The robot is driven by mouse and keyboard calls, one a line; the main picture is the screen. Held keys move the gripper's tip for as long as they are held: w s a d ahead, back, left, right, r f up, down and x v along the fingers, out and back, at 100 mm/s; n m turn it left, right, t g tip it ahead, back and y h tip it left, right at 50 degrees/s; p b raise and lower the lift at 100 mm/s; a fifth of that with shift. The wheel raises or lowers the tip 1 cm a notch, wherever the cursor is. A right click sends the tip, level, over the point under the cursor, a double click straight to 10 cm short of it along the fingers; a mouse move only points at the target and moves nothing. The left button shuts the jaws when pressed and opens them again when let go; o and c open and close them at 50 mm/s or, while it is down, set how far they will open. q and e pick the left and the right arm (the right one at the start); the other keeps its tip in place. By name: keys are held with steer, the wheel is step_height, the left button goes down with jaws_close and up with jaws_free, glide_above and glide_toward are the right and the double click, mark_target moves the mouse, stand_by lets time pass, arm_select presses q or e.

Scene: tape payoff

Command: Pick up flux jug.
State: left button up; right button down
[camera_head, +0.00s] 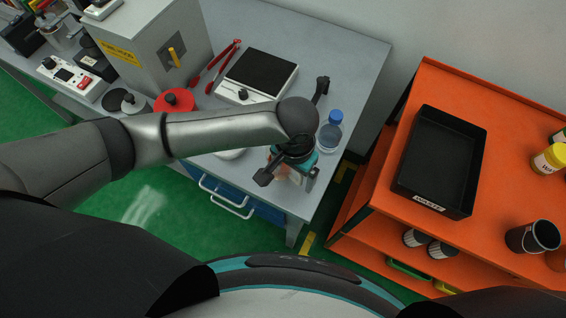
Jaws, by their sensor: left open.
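My left gripper (292,172) hangs over the front right corner of the grey workbench (352,62), pointing down, with its jaws open. An amber and whitish object shows only in part beneath and between its fingers. Most of that object is hidden by the gripper, so I cannot tell whether it is the flux jug. A clear bluish bottle with a blue cap (331,129) stands upright just right of the gripper, apart from it. No readable label marks the flux jug. My right gripper is out of view.
A flat scale with a black plate (261,72), red-handled tongs (223,66) and a red round lid (175,101) are on the bench. An orange cart (504,166) at right carries a black tray (428,198), a dark cup (533,236) and a yellow jar (549,159).

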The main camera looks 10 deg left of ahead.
arm_select(q)
steer(key=shift+f, duration=0.55)
jaws_close()
stand_by(0.4)
